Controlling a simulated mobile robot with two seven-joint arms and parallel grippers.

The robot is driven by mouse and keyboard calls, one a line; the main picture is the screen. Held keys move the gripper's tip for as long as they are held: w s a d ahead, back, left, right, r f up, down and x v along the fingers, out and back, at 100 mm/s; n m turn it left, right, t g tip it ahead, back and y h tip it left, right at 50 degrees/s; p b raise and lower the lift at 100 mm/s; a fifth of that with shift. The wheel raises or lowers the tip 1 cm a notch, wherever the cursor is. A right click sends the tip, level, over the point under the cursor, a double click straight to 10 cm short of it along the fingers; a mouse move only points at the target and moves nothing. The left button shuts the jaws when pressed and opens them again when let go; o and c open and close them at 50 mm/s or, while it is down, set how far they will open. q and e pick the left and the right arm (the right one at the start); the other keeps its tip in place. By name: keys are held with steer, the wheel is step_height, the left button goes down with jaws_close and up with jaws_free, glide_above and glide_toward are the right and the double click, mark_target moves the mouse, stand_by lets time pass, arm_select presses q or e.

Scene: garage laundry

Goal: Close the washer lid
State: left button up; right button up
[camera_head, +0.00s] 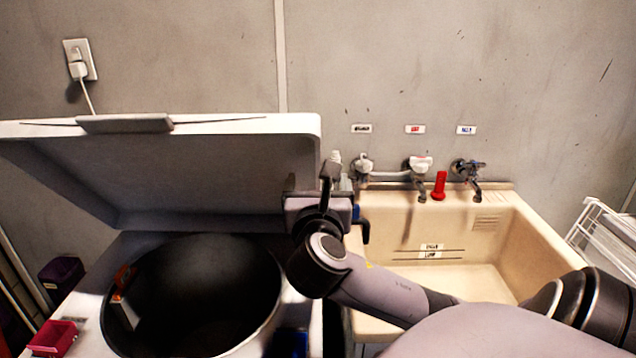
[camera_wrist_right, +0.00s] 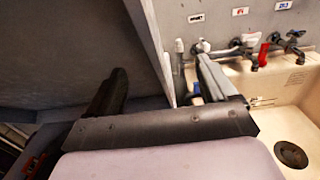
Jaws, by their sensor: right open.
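The washer lid (camera_head: 200,180) stands raised and tilted back above the washer (camera_head: 90,290), with its grey underside facing me. The round dark drum opening (camera_head: 200,300) is uncovered. My right gripper (camera_head: 310,180) is open at the lid's right side. In the right wrist view, the lid's pale right edge (camera_wrist_right: 152,50) appears between the two spread fingers of my right gripper (camera_wrist_right: 162,65). One finger is on the underside side and the other is outside the edge. I cannot tell whether either finger touches the lid. My left gripper is not in view.
A beige sink (camera_head: 540,240) with several taps and a red object (camera_head: 439,186) is to the right. A red box (camera_head: 52,338) sits at the washer's front left. A white rack (camera_head: 605,235) stands at far right. The wall is close behind the lid.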

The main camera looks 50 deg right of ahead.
steer(key=shift+r+v, duration=0.25)
steer(key=shift+v, duration=0.7)
steer(key=shift+r+v, duration=0.2)
steer(key=shift+v, duration=0.8)
steer(key=shift+r+v, duration=0.25)
steer(key=shift+v, duration=0.7)
